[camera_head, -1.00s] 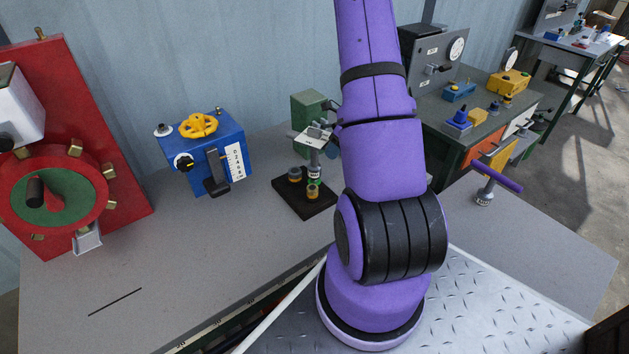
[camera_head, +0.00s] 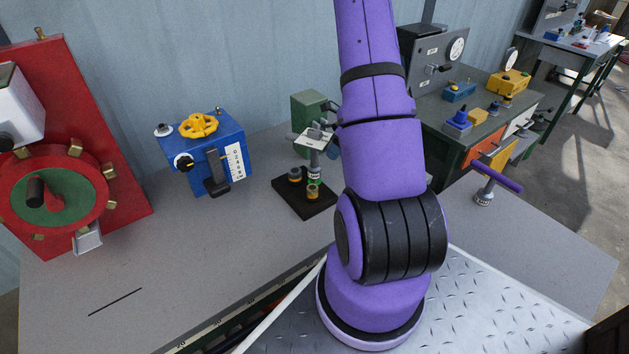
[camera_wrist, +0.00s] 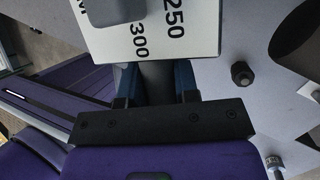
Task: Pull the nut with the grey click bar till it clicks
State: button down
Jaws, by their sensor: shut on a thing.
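The grey click bar (camera_head: 314,164) stands upright over a black base plate (camera_head: 322,203), a pale flat plate near its top. In the wrist view, my gripper (camera_wrist: 157,82) has its dark blue fingers either side of the bar's dark grey shaft (camera_wrist: 158,72) and is shut on it. A white scale plate (camera_wrist: 150,32) marked 250 and 300 lies just beyond the fingers. My arm partly hides the gripper in the head view. I cannot make out the nut under the bar. Two small ringed pieces (camera_head: 295,174) (camera_head: 313,191) stand on the base plate beside the bar.
A blue box (camera_head: 228,138) with a yellow handwheel stands left of the base plate, with a red panel (camera_head: 125,150) farther left. A green box (camera_head: 307,109) stands behind. A purple-handled tool (camera_head: 497,178) stands at right.

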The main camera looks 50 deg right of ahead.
jog(key=shift+f, duration=1.25)
jog(key=shift+a+m+t+h, duration=0.35)
jog(key=shift+a+m, duration=0.25)
jog(key=shift+m, duration=0.4)
jog(key=shift+r, duration=0.1)
jog(key=shift+r, duration=4.45)
jog(key=shift+s, duration=0.15)
